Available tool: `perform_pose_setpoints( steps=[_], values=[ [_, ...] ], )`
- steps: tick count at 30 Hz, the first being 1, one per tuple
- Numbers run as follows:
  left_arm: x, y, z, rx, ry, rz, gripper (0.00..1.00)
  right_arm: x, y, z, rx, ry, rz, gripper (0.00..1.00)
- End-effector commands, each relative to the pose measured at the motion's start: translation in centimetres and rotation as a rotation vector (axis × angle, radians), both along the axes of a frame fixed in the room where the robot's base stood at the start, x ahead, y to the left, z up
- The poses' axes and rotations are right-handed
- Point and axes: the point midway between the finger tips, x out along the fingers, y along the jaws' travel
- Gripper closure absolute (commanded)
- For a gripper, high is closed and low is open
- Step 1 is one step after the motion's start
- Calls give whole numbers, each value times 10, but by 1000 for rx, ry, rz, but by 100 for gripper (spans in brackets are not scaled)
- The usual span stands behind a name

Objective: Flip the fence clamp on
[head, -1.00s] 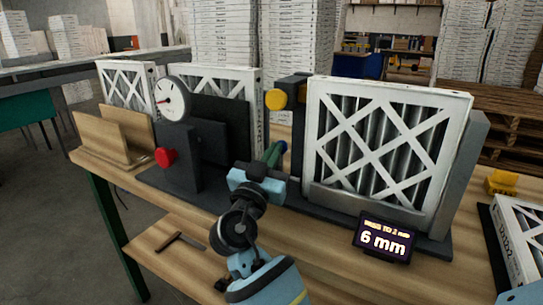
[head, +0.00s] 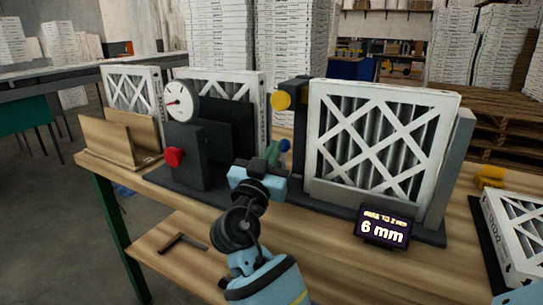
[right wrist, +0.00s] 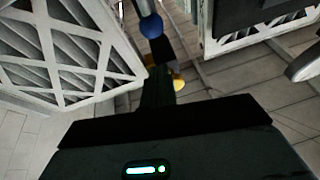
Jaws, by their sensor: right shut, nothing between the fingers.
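A blue ball knob (head: 284,145), which looks like the end of a clamp lever, stands in the gap between the gauge stand and the large filter. It also shows in the right wrist view (right wrist: 151,27), just beyond my fingertips. My right gripper (head: 273,154) is shut and empty, its dark green fingers pointing at the knob. In the right wrist view the closed fingers (right wrist: 158,80) end short of the knob with a small gap. Most of the lever is hidden. The large white filter (head: 376,145) stands upright against a grey fence (head: 450,170). My left gripper is not in view.
A round dial (head: 180,101) and a red knob (head: 174,157) sit on the dark stand left of my gripper. A small display (head: 383,228) reads 6 mm. A yellow object (head: 490,175) lies at right.

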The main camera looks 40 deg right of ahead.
Motion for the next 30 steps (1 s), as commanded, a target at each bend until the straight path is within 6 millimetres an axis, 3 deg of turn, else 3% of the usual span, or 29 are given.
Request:
perform_pose_setpoints(
  steps=[9,15,30],
  values=[
    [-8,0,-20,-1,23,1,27,-29,54,-28,2,2,3,100],
    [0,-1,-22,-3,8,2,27,-41,75,-35,1,1,1,100],
    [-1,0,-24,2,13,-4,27,-45,82,-36,-1,0,1,100]
  ],
)
